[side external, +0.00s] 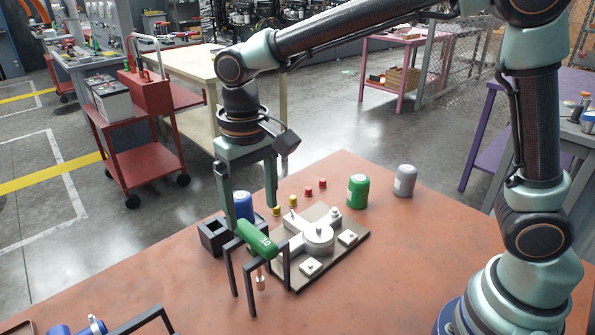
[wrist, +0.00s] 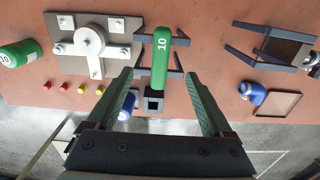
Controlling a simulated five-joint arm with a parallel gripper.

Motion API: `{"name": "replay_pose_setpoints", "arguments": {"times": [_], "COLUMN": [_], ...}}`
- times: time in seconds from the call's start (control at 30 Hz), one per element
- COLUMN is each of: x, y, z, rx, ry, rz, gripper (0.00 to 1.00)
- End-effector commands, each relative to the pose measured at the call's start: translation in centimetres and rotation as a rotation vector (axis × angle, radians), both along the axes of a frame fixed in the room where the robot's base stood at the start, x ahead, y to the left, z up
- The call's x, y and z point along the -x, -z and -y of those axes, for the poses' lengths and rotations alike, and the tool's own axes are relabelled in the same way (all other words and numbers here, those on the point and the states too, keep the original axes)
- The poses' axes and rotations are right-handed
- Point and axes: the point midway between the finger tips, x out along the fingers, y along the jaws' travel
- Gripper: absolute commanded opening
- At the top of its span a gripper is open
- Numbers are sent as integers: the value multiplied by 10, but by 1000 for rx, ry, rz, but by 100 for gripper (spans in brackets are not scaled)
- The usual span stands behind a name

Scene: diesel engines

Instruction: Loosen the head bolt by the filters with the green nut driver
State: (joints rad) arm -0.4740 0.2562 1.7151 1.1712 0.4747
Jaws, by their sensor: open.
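The green nut driver (side external: 258,238), marked 10, lies across a black stand (side external: 232,275), its metal shaft end hanging at the front. In the wrist view the green nut driver (wrist: 161,62) shows between and beyond the fingertips. My gripper (side external: 250,207) is open and empty, above and behind the driver; its two fingers (wrist: 160,78) are wide apart. The engine head (side external: 318,238) is a grey casting on a flat plate, with several bolts. The bolt (side external: 335,213) at its back right stands nearest the green canister (side external: 358,190). I cannot tell which canisters are the filters.
A blue canister (side external: 243,205) and an open black box (side external: 214,236) stand behind the driver. A grey canister (side external: 405,181) is at the right. Small yellow and red caps (side external: 292,201) line the plate's back. Another black stand (wrist: 285,45) and a blue object (wrist: 253,93) lie aside.

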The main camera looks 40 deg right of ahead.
Motion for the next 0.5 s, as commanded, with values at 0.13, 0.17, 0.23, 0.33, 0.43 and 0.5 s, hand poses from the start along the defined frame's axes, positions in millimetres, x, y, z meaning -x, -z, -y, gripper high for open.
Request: {"name": "replay_pose_setpoints", "arguments": {"times": [0.13, 0.17, 0.23, 0.33, 0.43, 0.5], "x": [0, 0, 1, 0, 1, 0], "y": [14, 17, 23, 32, 41, 46], "z": [0, 0, 0, 0, 0, 0], "rx": [1, 1, 1, 1, 1, 1], "ry": [0, 0, 0, 0, 0, 0], "rz": [-2, -1, -3, -2, -2, -1], "gripper": [85, 85, 85, 85, 85, 85]}}
